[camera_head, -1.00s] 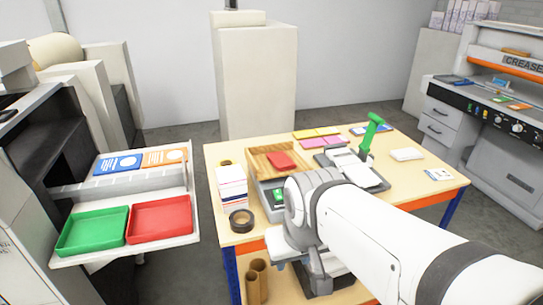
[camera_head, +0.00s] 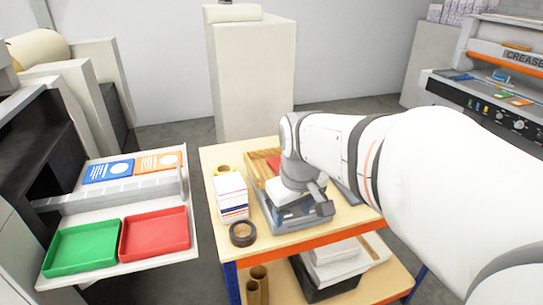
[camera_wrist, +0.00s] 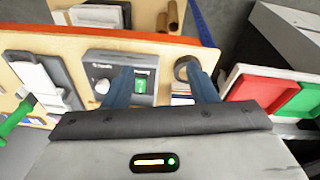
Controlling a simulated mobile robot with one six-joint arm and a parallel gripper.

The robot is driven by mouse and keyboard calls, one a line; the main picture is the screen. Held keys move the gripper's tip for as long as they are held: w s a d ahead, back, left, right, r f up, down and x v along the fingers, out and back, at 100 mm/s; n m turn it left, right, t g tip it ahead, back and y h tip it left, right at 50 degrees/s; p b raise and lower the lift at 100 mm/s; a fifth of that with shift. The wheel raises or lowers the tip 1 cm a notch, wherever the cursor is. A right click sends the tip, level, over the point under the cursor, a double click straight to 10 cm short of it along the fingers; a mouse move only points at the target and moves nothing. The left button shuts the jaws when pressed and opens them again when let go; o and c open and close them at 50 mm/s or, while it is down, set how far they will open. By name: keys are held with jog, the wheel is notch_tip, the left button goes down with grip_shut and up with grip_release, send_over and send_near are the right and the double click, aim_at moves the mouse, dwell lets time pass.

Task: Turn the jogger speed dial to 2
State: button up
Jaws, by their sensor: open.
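The jogger (camera_wrist: 110,62) is a grey box on the table with a round white dial (camera_wrist: 103,87) and a lit green display (camera_wrist: 140,84). The digit on the display is too small to read surely. My gripper (camera_wrist: 158,72) is open and empty above the jogger's front side. Its left finger comes between dial and display in the wrist view; its right finger is near the tape roll. In the head view, the grey jogger (camera_head: 264,212) is partly hidden under my wrist, and its dial cannot be made out.
A dark tape roll (camera_head: 243,233) and a paper stack (camera_head: 231,196) stand left of the jogger. A wooden tray (camera_head: 256,166) is behind it. A shelf with green (camera_head: 85,250) and red (camera_head: 155,234) trays is further left. A creaser (camera_head: 500,100) stands far right.

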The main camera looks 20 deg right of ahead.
jog(key=w+d+f+n, duration=0.1)
jog(key=w+d+n, duration=0.1)
jog(key=w+d, duration=0.2)
jog(key=w+d+f+n+g+p, duration=0.1)
jog(key=w+d, duration=0.3)
jog(key=w, duration=0.4)
jog(key=w+d+f+n+g, duration=0.1)
jog(key=w+d+f+n, duration=0.1)
jog(key=w+d, duration=0.3)
jog(key=shift+w+f+n, duration=0.35)
jog(key=shift+w+n, duration=0.45)
jog(key=shift+w+d+f, duration=0.1)
jog(key=shift+d+f, duration=0.1)
jog(key=shift+f, duration=0.1)
notch_tip(320, 180, down, 7)
jog(key=shift+f+p, duration=0.15)
jog(key=shift+p, duration=0.7)
jog(key=shift+c, duration=0.5)
jog(key=c, duration=0.9)
jog(key=shift+o, duration=0.2)
